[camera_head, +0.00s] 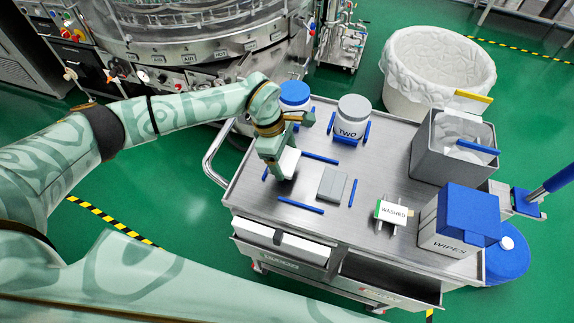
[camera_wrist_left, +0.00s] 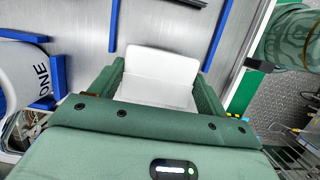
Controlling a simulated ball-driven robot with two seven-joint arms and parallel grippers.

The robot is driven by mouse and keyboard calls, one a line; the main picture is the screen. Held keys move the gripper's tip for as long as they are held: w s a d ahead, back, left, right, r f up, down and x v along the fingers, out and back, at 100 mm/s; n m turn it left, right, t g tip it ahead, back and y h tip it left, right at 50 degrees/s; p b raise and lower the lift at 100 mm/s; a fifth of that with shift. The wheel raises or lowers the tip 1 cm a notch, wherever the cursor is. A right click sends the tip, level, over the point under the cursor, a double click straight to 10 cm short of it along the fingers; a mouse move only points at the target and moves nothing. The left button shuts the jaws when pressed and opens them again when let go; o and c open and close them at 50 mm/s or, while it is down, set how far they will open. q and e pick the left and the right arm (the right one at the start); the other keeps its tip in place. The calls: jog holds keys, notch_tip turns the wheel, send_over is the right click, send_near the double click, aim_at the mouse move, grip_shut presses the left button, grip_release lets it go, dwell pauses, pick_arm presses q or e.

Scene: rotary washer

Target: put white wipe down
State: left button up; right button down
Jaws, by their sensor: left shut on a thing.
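A white wipe (camera_wrist_left: 162,66) is held between the fingers of my left gripper (camera_wrist_left: 160,90) in the left wrist view. In the head view the wipe (camera_head: 289,163) shows as a small white piece at my left gripper (camera_head: 280,165), over the left part of the metal cart top (camera_head: 330,225). Blue strips (camera_head: 300,205) lie on the cart around this area. I cannot tell whether the wipe touches the cart surface. My right gripper is not in view.
Behind stand a blue-lidded jar (camera_head: 294,93) and a jar marked TWO (camera_head: 352,117). To the right are a WASHED sign (camera_head: 393,212), a WIPES box (camera_head: 450,235) and a grey bin (camera_head: 440,155).

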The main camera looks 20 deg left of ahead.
aim_at(284, 159)
pick_arm(q)
jog(key=shift+s+d+f, duration=0.1)
jog(key=shift+d+f, duration=0.2)
jog(key=shift+f, duration=0.05)
jog(key=x, duration=0.3)
jog(key=shift+a+f+b, duration=0.25)
jog(key=shift+a+b, duration=0.05)
jog(key=o, duration=1)
jog(key=shift+f, duration=0.1)
jog(key=shift+o, duration=0.2)
jog(key=shift+a+r, duration=0.1)
jog(key=shift+r, duration=0.4)
jog(key=p+v, duration=0.1)
jog(key=v, duration=1)
jog(key=shift+r, duration=0.15)
jog(key=shift+s, duration=0.1)
